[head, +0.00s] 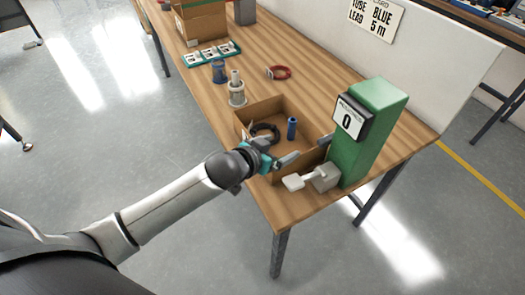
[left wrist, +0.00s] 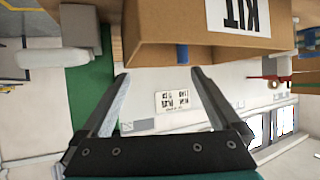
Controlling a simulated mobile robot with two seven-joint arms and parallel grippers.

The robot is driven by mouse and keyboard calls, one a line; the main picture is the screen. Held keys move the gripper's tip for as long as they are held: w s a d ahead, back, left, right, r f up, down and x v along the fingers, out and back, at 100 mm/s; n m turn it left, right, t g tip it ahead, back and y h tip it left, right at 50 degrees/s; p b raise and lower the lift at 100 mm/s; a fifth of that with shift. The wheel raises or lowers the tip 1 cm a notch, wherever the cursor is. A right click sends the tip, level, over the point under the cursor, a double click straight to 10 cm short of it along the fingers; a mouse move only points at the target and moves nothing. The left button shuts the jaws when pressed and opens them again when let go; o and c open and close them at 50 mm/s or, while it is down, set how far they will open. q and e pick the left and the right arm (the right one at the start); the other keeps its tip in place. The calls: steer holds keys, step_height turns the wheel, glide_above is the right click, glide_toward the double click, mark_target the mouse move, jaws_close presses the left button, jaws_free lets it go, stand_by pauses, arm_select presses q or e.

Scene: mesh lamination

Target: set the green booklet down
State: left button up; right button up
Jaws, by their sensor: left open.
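I see no green booklet in either view. My left gripper (head: 312,148) is over the front of an open cardboard box on the bench, beside a green machine. Its fingers are spread, with nothing between them. In the left wrist view the open fingers (left wrist: 160,73) point toward the cardboard box (left wrist: 165,45), which has a KIT label and appears upside down. In the head view the box (head: 262,106) holds a black coil (head: 264,131) and a blue cylinder (head: 292,127). My right gripper is not in view.
A red coil (head: 279,72), grey spool (head: 237,94), blue spool (head: 219,71) and green-edged tray (head: 211,54) stand farther back. Bare wood (head: 305,80) lies behind the box.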

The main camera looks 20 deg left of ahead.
arm_select(q)
steer(key=p+v, duration=0.1)
steer(key=v, duration=0.9)
steer(key=shift+p, duration=0.35)
steer(key=shift+a, duration=0.1)
steer(key=s+a+f+n+g+y, duration=0.15)
steer(key=s+f, duration=0.25)
steer(key=f, duration=0.5)
steer(key=s+a+f+g+y, duration=0.1)
steer(key=s+a+f+g, duration=0.15)
steer(key=f, duration=0.65)
steer(key=s+a+f+g+y, duration=0.1)
steer(key=s+a+f, duration=0.3)
steer(key=f, duration=0.5)
steer(key=s+d+f+g, duration=0.3)
steer(key=s+f, duration=0.3)
steer(key=s, duration=0.6)
steer(key=s+d+f+g, duration=0.2)
steer(key=s+d+f, duration=0.2)
steer(key=s+f, duration=0.3)
steer(key=s, duration=0.5)
steer(key=shift+s+f+m+g, duration=0.35)
steer(key=shift+g, duration=0.05)
steer(key=shift+c, duration=0.2)
